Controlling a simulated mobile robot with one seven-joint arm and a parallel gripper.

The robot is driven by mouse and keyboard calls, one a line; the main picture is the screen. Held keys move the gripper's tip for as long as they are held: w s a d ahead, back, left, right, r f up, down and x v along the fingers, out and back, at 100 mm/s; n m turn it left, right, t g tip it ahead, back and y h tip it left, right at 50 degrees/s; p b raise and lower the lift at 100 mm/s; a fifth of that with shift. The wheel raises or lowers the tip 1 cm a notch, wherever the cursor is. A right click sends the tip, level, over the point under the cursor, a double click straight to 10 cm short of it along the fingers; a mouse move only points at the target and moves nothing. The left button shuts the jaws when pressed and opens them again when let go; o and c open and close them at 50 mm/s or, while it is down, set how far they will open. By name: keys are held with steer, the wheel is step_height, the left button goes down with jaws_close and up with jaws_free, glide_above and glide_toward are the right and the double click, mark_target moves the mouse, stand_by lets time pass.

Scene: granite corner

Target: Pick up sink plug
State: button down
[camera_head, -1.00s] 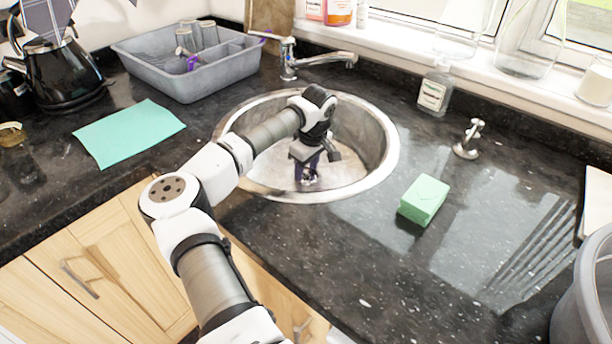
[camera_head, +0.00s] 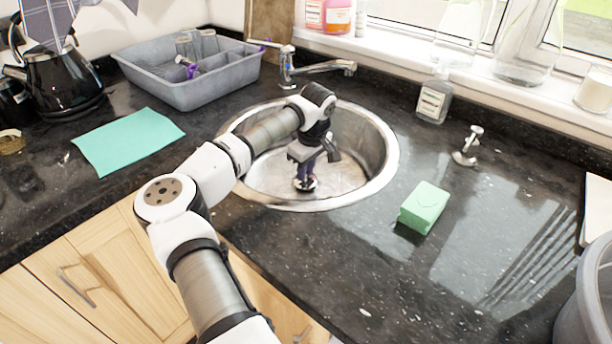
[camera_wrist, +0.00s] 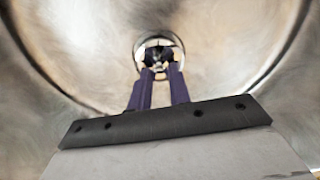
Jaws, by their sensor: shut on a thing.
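The sink plug (camera_wrist: 158,56) shows in the wrist view as a small dark piece between my fingertips, in front of a pale round ring at the sink bottom. In the head view a small pale and dark disc, which looks like the plug (camera_head: 306,185), is at my fingertips. My gripper (camera_head: 305,178) points down inside the round steel sink (camera_head: 345,192), its purple fingers close together and shut on the plug. In the wrist view the gripper (camera_wrist: 160,72) reaches toward the middle of the bowl. I cannot tell whether the plug is clear of the drain.
The sink rim surrounds my gripper. A tap (camera_head: 318,68) stands behind the bowl. A green sponge (camera_head: 424,206), a soap bottle (camera_head: 434,98) and a small metal fitting (camera_head: 467,147) are to the right. A grey dish tub (camera_head: 190,90) and a teal cloth (camera_head: 127,140) are left.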

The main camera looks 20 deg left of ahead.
step_height(320, 180, up, 18)
steer(key=b, duration=0.1)
steer(key=shift+b, duration=0.3)
stand_by(1.0)
